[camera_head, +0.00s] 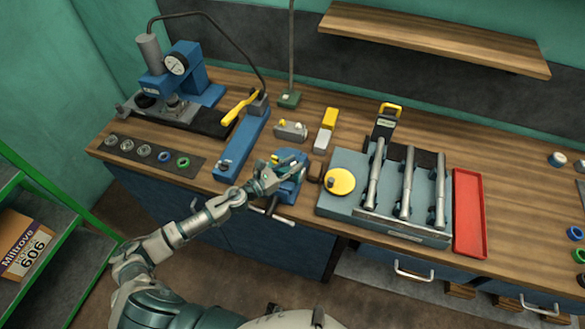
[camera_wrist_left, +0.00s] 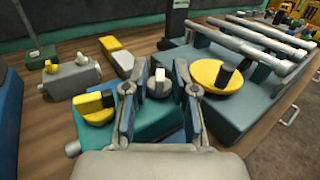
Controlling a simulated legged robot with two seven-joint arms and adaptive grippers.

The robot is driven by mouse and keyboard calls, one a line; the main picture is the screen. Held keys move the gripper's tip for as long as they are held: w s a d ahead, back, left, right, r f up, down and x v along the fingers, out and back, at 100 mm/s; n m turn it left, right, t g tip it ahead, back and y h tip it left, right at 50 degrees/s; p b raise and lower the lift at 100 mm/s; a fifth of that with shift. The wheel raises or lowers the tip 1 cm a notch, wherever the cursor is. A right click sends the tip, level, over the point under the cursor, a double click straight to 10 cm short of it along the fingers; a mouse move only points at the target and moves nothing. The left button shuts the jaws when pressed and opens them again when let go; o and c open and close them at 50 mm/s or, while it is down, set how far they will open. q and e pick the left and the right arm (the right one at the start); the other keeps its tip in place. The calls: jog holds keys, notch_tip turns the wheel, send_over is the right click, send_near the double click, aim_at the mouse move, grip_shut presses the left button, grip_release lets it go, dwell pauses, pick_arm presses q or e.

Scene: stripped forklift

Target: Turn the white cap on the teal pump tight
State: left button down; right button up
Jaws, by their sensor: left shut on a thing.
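The teal pump (camera_wrist_left: 150,122) sits near the front edge of the wooden bench. It also shows in the head view (camera_head: 288,192), partly hidden by my left gripper (camera_head: 277,172). The white cap (camera_wrist_left: 159,76) stands upright on a round grey base on top of the pump. A yellow and black knob (camera_wrist_left: 94,106) is on the pump beside the left finger. My right gripper is not in view.
Close on the right stands a grey-blue fixture (camera_head: 345,205) with a yellow disc (camera_head: 340,181) and metal rods. A grey valve block (camera_head: 290,131) stands behind. A long blue block (camera_head: 243,145) is on the left. A red tray (camera_head: 469,215) lies farther right.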

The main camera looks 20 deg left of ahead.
pick_arm(q)
jog(key=shift+a+m+g+h+b, duration=0.15)
jog(key=shift+m+g+h+b, duration=0.45)
jog(key=shift+h+b, duration=0.15)
jog(key=shift+w, duration=0.1)
